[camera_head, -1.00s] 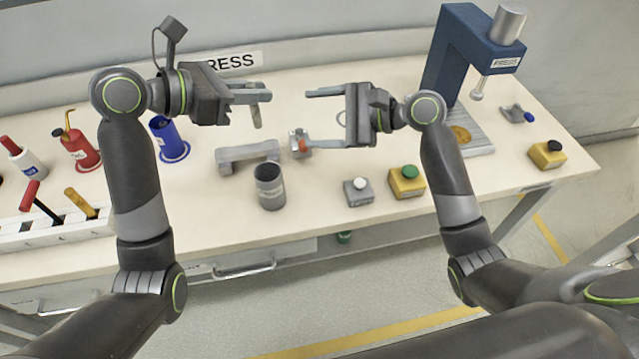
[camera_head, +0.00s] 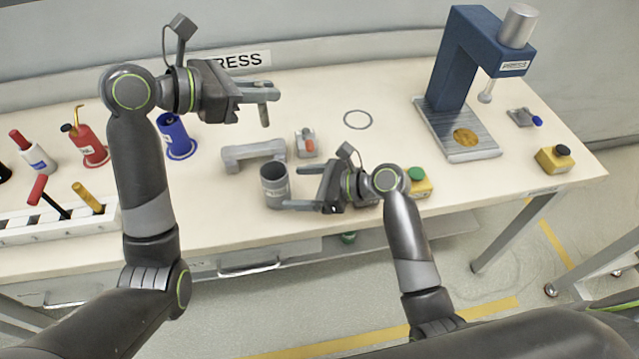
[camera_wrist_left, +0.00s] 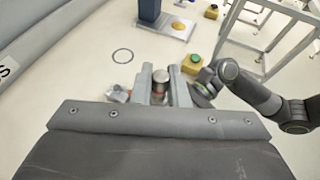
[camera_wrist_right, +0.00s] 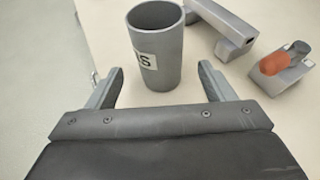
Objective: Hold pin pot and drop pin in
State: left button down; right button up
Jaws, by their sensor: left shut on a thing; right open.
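The pin pot (camera_head: 275,187) is a grey open-topped cup standing upright on the table; it also shows in the right wrist view (camera_wrist_right: 157,52) with a white label. My right gripper (camera_head: 292,188) is open beside it. In the right wrist view its fingers (camera_wrist_right: 165,82) point at the pot with a finger toward each side, and the pot looks just ahead of the fingertips. My left gripper (camera_head: 271,92) is shut on a grey metal pin (camera_head: 264,115), which hangs down above the table behind the pot. The pin's round top (camera_wrist_left: 160,78) shows between its fingers in the left wrist view.
A grey bracket (camera_head: 252,154) and a small block with a red part (camera_head: 306,145) stand behind the pot. A green button box (camera_head: 419,184) is near my right wrist. The blue press (camera_head: 452,70) stands at right. Tools and bottles fill the left side.

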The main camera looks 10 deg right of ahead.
aim_at(287, 188)
jog(key=x, duration=0.6)
jog(key=shift+a+f, duration=0.15)
jog(key=shift+a, duration=0.05)
jog(key=c, duration=1.1)
jog(key=shift+o, duration=0.2)
